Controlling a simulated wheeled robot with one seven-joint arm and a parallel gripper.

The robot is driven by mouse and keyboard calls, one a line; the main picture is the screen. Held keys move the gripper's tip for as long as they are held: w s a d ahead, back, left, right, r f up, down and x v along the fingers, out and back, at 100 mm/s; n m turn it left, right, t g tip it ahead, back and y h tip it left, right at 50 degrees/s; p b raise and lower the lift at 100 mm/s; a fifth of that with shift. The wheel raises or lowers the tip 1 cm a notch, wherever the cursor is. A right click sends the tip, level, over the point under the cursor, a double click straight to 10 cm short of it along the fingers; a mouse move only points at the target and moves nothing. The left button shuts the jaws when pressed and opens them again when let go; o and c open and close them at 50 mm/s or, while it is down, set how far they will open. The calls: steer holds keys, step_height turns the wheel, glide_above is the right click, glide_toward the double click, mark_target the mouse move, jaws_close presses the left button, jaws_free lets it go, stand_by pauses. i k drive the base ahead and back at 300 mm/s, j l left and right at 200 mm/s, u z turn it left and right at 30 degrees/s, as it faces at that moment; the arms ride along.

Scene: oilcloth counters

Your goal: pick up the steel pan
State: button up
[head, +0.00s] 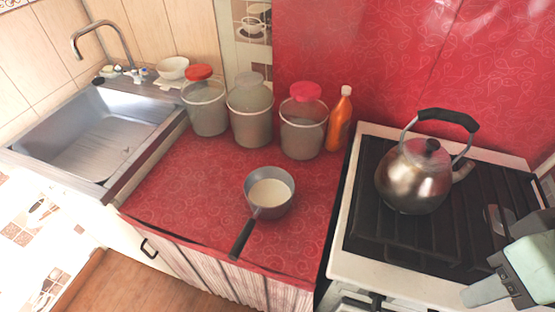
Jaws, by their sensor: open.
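The steel pan (273,211) stands upright on the red patterned oilcloth, near the front middle of the counter. It is small and grey, with a pale cream-coloured inside or content; I cannot tell which. Its dark handle (242,239) points to the front left, with its tip close to the counter's front edge. My gripper (496,262) is at the lower right, over the front right part of the stove, partly cut off by the picture's edge. It is open, well to the right of the pan, and not touching it.
A steel kettle (408,186) stands on the black stove top (376,246), between pan and gripper but further back. Several lidded buckets (206,112) and an orange bottle (340,122) line the wall behind the pan. A sink (97,138) is left. Oilcloth around the pan is clear.

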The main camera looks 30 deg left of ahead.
mark_target(269, 192)
steer(key=u, duration=1.35)
steer(key=k+j+u, duration=0.2)
steer(key=j, duration=0.15)
steer(key=j+u, duration=0.25)
steer(key=k+j+u, duration=0.2)
steer(key=j, duration=0.3)
steer(key=i+l, duration=0.05)
steer(key=i, duration=0.05)
